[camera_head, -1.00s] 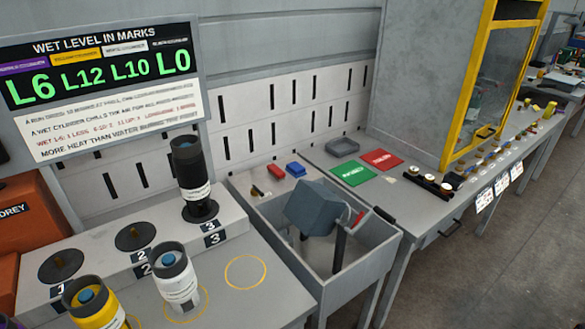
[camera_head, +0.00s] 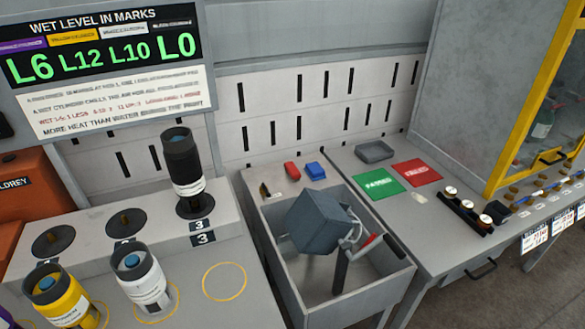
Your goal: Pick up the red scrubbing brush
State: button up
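A white cylinder (camera_head: 145,283), yellow cylinder (camera_head: 62,303) and black cylinder (camera_head: 184,160) stand left. Green (camera_head: 377,183) and red (camera_head: 416,172) mats lie right.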

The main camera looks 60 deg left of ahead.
aim_at(294, 173)
jog(key=u, duration=0.35)
jog(key=i, duration=0.65)
jog(key=u, duration=0.9)
jog(key=i, duration=0.65)
jog(key=u, duration=0.45)
